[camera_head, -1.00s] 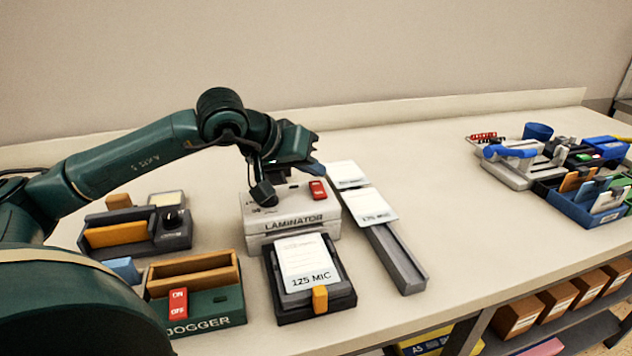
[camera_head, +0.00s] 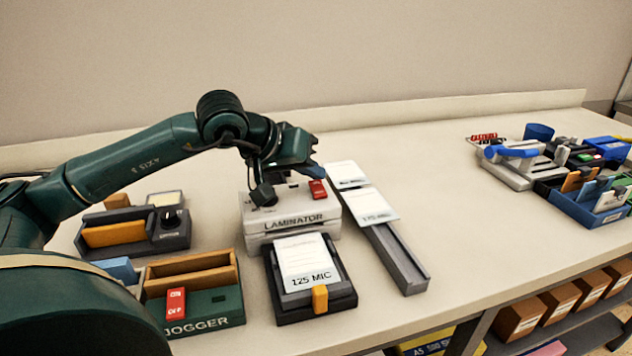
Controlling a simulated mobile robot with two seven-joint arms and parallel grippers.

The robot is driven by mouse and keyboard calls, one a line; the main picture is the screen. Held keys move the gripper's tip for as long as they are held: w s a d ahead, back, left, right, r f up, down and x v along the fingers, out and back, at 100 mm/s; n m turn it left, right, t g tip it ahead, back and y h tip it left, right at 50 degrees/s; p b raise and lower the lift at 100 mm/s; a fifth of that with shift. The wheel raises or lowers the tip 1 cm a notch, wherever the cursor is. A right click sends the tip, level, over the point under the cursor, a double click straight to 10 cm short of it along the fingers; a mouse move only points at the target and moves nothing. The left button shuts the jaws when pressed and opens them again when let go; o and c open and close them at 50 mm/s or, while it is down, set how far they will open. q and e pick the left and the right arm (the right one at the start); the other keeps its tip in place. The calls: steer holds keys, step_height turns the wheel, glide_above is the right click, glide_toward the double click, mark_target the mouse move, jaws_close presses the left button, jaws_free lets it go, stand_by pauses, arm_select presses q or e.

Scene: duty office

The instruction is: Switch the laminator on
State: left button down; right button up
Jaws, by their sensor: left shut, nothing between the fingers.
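The laminator (camera_head: 290,220) is a pale grey box with "LAMINATOR" on its front. Its red rocker switch (camera_head: 318,189) is on the top at the right. My left gripper (camera_head: 317,171) is shut and empty, with its fingertips just above and behind the red switch; I cannot tell whether they touch it. The switch's marking is too small to read. My right gripper is not in view.
A black tray (camera_head: 343,301) with a "125 MIC" sheet stands in front of the laminator. A grey rail (camera_head: 400,262) with sheets lies to its right. The green jogger (camera_head: 215,308) stands front left. The bench's middle right is clear.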

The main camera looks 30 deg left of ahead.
mark_target(313, 190)
arm_select(q)
steer(key=shift+f+b, duration=0.4)
stand_by(0.5)
steer(key=shift+d+r+p, duration=0.1)
steer(key=shift+r+p, duration=0.4)
steer(key=shift+r, duration=0.3)
steer(key=shift+r, duration=0.15)
steer(key=r+p, duration=0.2)
steer(key=r, duration=0.1)
steer(key=r+p, duration=0.1)
steer(key=shift+s+d+r+p, duration=0.3)
steer(key=shift+r, duration=0.1)
steer(key=shift+f, duration=0.1)
